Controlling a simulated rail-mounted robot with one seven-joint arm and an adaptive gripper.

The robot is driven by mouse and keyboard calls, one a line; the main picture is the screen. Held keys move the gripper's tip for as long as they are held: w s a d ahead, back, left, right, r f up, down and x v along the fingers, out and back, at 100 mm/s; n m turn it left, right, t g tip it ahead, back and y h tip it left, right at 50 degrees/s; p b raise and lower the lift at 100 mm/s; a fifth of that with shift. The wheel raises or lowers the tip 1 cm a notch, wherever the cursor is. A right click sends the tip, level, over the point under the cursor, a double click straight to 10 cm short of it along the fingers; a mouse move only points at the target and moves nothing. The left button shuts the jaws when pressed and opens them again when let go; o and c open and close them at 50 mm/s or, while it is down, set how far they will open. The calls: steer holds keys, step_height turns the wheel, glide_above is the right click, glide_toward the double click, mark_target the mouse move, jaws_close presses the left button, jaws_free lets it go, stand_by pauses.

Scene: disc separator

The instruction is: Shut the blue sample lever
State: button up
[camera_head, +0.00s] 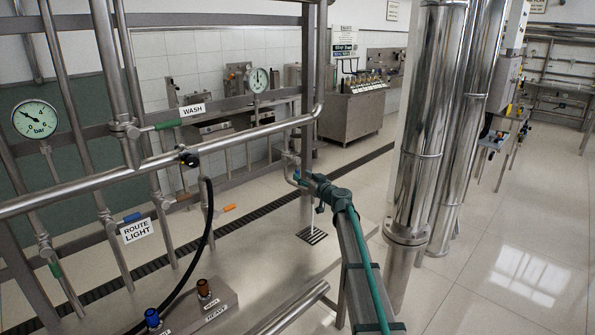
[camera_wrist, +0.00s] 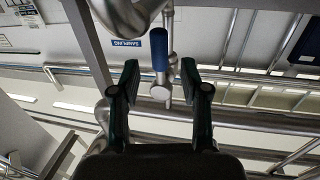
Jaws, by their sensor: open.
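The blue lever (camera_wrist: 159,50) shows in the wrist view, in line with the gap between my fingertips. It runs up and down the picture, with a silver valve hub (camera_wrist: 160,92) at its lower end and a metal pipe beside it. My gripper (camera_wrist: 160,72) is open, with one dark green finger on each side of the lever; I see no contact. In the head view my gripper (camera_head: 305,184) is at the thin upright pipe near the tall frame post. There the gripper and arm hide most of the valve, and I cannot make out the lever clearly.
Another blue handle (camera_head: 132,217) is above the ROUTE LIGHT sign (camera_head: 136,231). A green handle (camera_head: 166,124) is by the WASH sign (camera_head: 193,110). A floor drain (camera_head: 312,236) lies below my gripper. Thick steel columns (camera_head: 425,130) stand to the right. A blue label (camera_wrist: 104,45) is left of the lever.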

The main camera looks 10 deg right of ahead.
mark_target(297, 172)
steer(key=p+x, duration=0.1)
steer(key=x, duration=0.3)
steer(key=shift+w+a, duration=0.1)
steer(key=shift+w, duration=0.1)
jaws_close()
